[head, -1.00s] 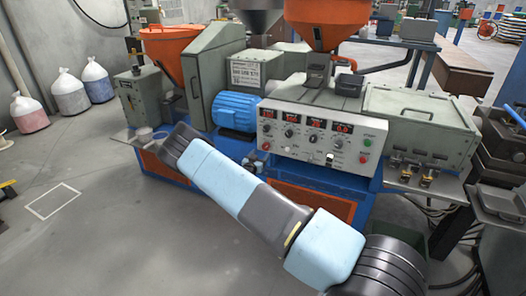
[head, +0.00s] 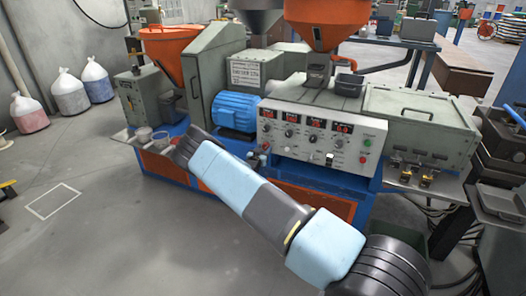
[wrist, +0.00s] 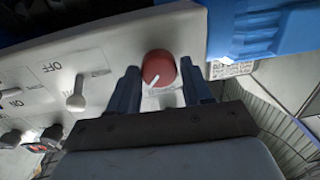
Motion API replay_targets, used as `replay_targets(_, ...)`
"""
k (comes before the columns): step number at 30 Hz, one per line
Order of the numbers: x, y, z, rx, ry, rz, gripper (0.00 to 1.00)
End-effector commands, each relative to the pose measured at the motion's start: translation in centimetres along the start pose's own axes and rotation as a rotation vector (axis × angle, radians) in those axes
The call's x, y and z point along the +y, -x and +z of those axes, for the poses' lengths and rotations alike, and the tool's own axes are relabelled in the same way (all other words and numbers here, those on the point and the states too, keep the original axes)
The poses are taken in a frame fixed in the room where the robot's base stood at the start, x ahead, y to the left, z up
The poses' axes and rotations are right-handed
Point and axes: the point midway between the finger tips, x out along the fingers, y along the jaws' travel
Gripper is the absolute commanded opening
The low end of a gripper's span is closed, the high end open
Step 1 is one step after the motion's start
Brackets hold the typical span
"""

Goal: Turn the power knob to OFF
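A round red knob (wrist: 159,70) with a white pointer line sits on a pale panel (wrist: 115,40) in the wrist view. Its pointer slants down and left in the picture. My gripper (wrist: 161,84) has its two blue fingers apart, one on each side of the knob. Narrow gaps seem to show between fingers and knob; contact is unclear. A label by the knob is partly hidden and unreadable.
In the head view, the machine's white control panel (head: 315,138) carries several dials and displays. A blue motor (head: 236,112) stands left of it. Cups (head: 160,139) stand on a ledge at left. Floor at the front left is clear.

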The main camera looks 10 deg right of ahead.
Motion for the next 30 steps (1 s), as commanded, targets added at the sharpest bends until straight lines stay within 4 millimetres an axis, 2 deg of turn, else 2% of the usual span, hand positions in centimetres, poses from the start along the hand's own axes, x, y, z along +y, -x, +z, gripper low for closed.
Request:
replay_targets(1, -0.01, 0.01, 0.0, 0.0, 0.0, 0.0, 0.44)
replay_targets(11, -0.1, 0.03, -0.03, 0.0, 0.0, -0.002, 0.13)
replay_targets(20, -0.38, 0.14, -0.06, -0.001, 0.037, -0.005, 0.13)
replay_targets(30, -0.42, 0.08, -0.14, -0.008, 0.258, -0.005, 0.13)
